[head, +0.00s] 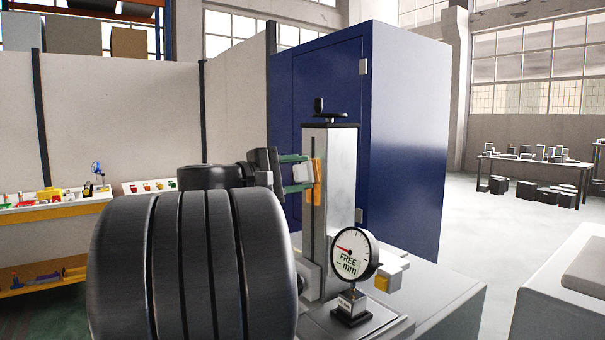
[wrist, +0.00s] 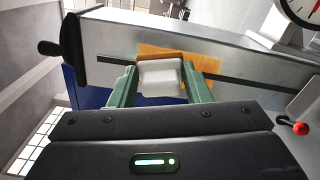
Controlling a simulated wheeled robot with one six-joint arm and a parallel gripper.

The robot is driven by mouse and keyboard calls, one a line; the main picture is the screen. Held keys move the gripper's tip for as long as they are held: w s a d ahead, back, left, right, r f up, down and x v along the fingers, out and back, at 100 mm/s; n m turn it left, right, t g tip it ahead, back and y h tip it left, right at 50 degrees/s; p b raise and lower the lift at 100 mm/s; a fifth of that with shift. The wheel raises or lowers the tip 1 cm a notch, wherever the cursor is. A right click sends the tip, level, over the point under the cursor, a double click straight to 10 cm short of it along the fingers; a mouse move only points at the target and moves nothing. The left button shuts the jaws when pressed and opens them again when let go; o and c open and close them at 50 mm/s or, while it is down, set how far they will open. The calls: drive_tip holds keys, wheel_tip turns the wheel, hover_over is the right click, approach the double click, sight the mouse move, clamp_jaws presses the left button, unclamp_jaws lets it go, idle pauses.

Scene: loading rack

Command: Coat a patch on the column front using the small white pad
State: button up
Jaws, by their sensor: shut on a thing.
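My gripper (head: 309,172) has green fingers and is shut on the small white pad (wrist: 161,79). The pad has a brownish edge on the side toward the column and sits between the fingertips in the wrist view. The upright metal column (head: 342,180) has a dark slot along its front. An orange patch (wrist: 205,62) covers part of that front around the slot; it also shows in the head view (head: 317,168). The pad is in front of this patch, at or very near the surface. I cannot tell whether they touch. The pad hides part of the patch.
A dial gauge (head: 352,254) reading "FREE -- mm" stands right of the column's foot. A black crank handle (head: 325,110) tops the column. A blue cabinet (head: 375,130) stands behind.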

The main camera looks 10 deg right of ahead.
drive_tip(key=w, duration=0.1)
drive_tip(key=w+a, duration=0.1)
drive_tip(key=w+p, duration=0.1)
drive_tip(key=shift+w+a, duration=0.25)
drive_tip(key=shift+a, duration=0.1)
drive_tip(key=shift+v, duration=2.9)
drive_tip(key=shift+v, duration=1.5)
